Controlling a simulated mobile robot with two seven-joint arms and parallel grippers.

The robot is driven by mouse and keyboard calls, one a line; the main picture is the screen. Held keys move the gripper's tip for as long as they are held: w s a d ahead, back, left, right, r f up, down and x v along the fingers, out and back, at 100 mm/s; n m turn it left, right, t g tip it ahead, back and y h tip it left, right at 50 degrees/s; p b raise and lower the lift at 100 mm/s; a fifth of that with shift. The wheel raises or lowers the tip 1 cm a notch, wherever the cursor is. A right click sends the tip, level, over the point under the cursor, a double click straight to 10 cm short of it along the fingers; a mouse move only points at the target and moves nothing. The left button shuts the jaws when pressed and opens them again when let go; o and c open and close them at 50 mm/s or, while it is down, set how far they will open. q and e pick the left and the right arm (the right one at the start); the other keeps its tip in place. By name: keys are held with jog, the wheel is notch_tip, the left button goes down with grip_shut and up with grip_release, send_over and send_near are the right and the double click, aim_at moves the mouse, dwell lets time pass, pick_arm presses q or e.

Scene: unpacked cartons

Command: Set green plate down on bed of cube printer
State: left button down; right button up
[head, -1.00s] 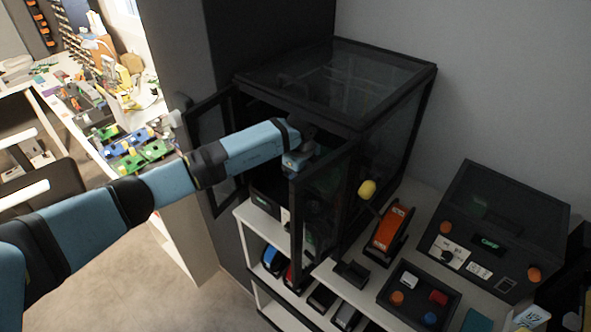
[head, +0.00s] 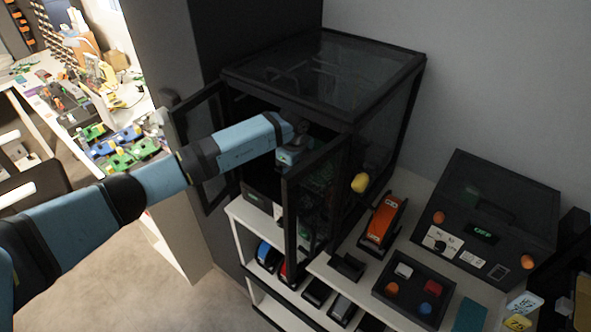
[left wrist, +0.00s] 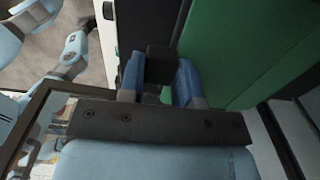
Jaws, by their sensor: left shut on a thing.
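The cube printer (head: 325,75) is a black-framed box with clear panels in the head view. Its two front doors stand open. My left arm reaches in through the opening, and the left gripper is mostly hidden there by the frame and right door. In the left wrist view the left gripper (left wrist: 160,75) has its blue fingers closed on a dark block. The green plate (left wrist: 272,40) fills the upper right of that view, close beside the fingers. The block looks like part of the plate, but the join is unclear. The bed is not clearly visible. My right gripper is out of view.
The open right door (head: 305,205) stands close to my left wrist, and the left door (head: 200,150) is beside the forearm. An orange and black device (head: 381,222), a tray of coloured knobs (head: 415,292) and a control box (head: 490,220) fill the shelf at right.

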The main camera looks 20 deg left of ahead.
pick_arm(q)
jog(key=shift+f, duration=0.25)
jog(key=shift+f+b, duration=0.8)
jog(key=shift+f, duration=0.2)
jog(key=c, duration=0.7)
grip_release()
jog(key=shift+c, duration=0.2)
jog(key=shift+r+p, duration=1.1)
jog(key=shift+r, duration=0.55)
